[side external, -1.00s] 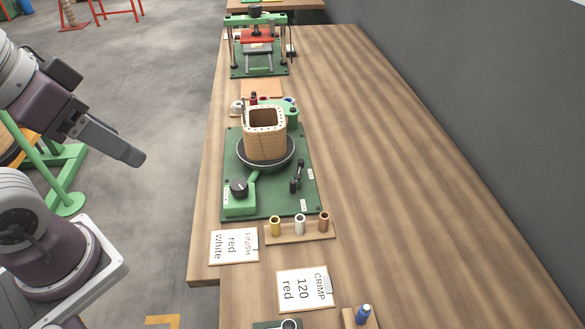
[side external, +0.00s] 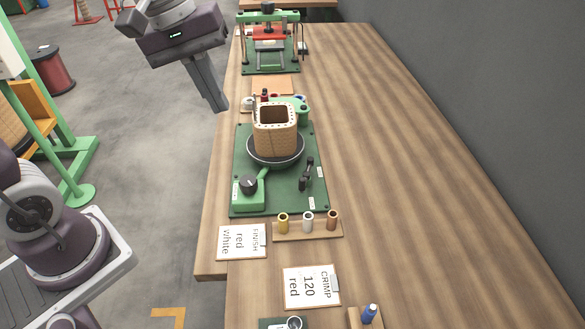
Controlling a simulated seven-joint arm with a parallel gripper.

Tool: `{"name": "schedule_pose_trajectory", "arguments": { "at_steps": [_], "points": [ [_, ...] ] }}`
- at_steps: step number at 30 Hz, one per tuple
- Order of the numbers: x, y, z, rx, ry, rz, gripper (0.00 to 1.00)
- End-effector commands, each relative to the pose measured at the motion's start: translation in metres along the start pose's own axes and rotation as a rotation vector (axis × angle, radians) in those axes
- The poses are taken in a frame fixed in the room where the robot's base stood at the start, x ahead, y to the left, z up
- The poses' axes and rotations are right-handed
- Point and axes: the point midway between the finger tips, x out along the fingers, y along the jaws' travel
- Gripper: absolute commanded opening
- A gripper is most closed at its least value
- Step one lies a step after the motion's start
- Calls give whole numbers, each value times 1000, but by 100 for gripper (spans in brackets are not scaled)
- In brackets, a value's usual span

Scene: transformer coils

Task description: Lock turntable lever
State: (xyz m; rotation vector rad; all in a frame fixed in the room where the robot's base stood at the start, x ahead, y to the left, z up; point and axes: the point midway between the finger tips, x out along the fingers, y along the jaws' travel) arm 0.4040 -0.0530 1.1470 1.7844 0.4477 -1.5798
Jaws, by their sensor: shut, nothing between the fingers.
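The turntable (side external: 259,157) is a dark round dish on a green base plate (side external: 247,208). A tan square coil former (side external: 274,141) stands upright on it. A small black lever (side external: 306,173) stands on the plate to the right of the turntable. A green arm with a black knob (side external: 249,184) is at the plate's front left. I cannot tell which of these is the lock lever or its state. My gripper (side external: 218,106) is shut and empty, pointing down beside the table's left edge, left of and above the turntable, apart from everything.
Yellow, white and copper sleeves (side external: 308,220) stand in a wooden rack in front of the plate. Two cards, FINISH (side external: 241,242) and CRIMP (side external: 311,287), lie nearer. A green press with a red part (side external: 268,43) stands at the back. The table's right side is clear.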

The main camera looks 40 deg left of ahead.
Motion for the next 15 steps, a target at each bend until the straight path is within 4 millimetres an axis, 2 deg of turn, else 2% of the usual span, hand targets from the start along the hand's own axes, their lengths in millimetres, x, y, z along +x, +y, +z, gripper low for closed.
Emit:
{"name": "schedule_pose_trajectory", "arguments": {
  "at_steps": [1,3,7,9,12,15],
  "points": [
    [18,8,-20,-119,-48,-14,0],
    [45,19,-45,-291,-105,-28,0],
    [96,27,-84,-569,-187,-62,0],
    [119,27,-99,-681,-216,-80,0],
    [142,26,-110,-786,-243,-99,0],
    [152,25,-116,-834,-255,-107,0]
  ]
}}
